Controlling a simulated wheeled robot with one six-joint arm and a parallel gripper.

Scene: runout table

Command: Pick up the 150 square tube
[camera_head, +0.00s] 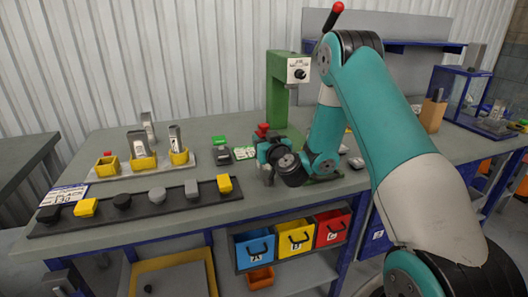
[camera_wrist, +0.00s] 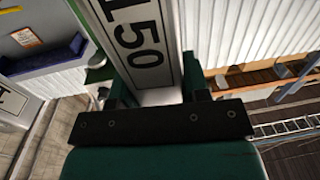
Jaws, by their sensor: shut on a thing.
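A pale grey square tube (camera_wrist: 152,75) with a black-on-white label reading 150 fills the upper middle of the wrist view. My gripper (camera_wrist: 158,96) is shut on it, with a dark green finger on each side of it. The tube's far end runs out of the top of the picture. In the head view my gripper (camera_head: 264,152) is over the table near the green stand. The held tube cannot be made out clearly there.
On the table (camera_head: 215,126), grey upright pieces stand in yellow holders (camera_head: 142,162) at left. A dark strip (camera_head: 140,203) with several black, grey and yellow blocks lies along the front. A green stand (camera_head: 279,95) rises behind my gripper. Blue (camera_head: 254,249), yellow and red bins hang below.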

